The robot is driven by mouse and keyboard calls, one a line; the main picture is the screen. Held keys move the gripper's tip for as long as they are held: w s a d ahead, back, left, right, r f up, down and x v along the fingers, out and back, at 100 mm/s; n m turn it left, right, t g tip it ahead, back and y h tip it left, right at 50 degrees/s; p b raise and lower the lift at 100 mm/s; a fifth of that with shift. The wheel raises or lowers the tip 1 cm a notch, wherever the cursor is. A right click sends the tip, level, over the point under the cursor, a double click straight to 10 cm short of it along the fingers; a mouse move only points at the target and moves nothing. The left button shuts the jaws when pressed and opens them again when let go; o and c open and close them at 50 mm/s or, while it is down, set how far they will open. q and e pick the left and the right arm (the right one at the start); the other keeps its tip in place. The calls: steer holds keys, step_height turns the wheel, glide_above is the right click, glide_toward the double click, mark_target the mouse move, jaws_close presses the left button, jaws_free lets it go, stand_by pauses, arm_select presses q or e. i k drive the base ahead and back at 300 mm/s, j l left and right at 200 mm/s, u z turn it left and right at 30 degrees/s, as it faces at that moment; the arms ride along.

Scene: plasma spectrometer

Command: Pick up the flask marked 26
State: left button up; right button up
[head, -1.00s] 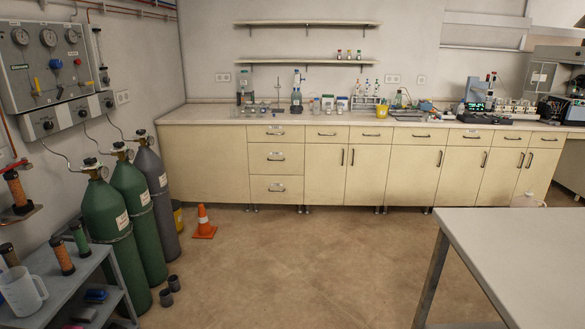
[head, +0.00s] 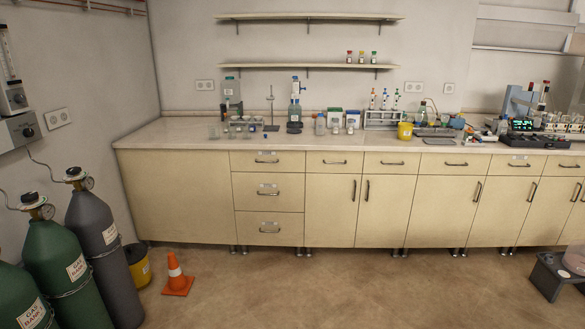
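No mark reading 26 is legible on any vessel from here, so I cannot tell which one is the flask. Small glassware (head: 236,131) stands on the left part of the long counter (head: 165,135). A clear bottle (head: 320,125) stands near the counter's middle, with white-and-green containers beside it. Another glass vessel with a dark top (head: 421,114) stands farther right, behind a yellow container (head: 405,131). Neither of my grippers is in view.
Gas cylinders (head: 98,255) stand at the left wall, with an orange cone (head: 177,275) beside them. A low dark stool-like stand (head: 551,275) is at the right edge. The floor (head: 350,290) before the counter is clear. Wall shelves (head: 310,66) hang above.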

mark_target(254, 129)
steer(key=i+u, duration=0.1)
steer(key=i, duration=0.55)
steer(key=i+l, duration=0.1)
steer(key=i, duration=0.6)
steer(key=i+u, duration=0.15)
steer(key=i, duration=0.5)
steer(key=l, duration=0.05)
